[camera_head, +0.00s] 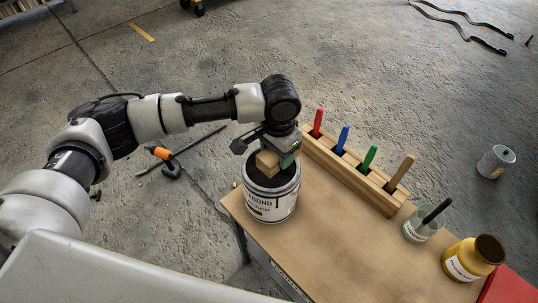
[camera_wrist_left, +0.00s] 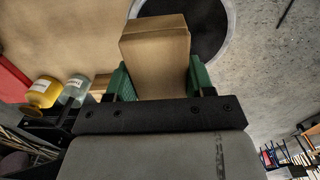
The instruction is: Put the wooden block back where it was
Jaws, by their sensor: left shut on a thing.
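The wooden block (camera_head: 267,163) is light brown and box-shaped. My left gripper (camera_head: 278,160) is shut on it, with green fingers on either side. In the left wrist view the block (camera_wrist_left: 155,60) sits between the green fingers of the gripper (camera_wrist_left: 160,82). The block is over the mouth of a labelled paint can (camera_head: 271,203) with a black interior. The can also shows behind the block in the left wrist view (camera_wrist_left: 210,30). I cannot tell whether the block's lower end touches the black surface. My right gripper is not in view.
The can stands at the near-left corner of a brown table (camera_head: 330,240). A wooden rack (camera_head: 345,172) with red, blue, green and brown handles lies along the far edge. A glass jar with a brush (camera_head: 420,231) and a yellow jar (camera_head: 470,258) stand to the right. Mid-table is clear.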

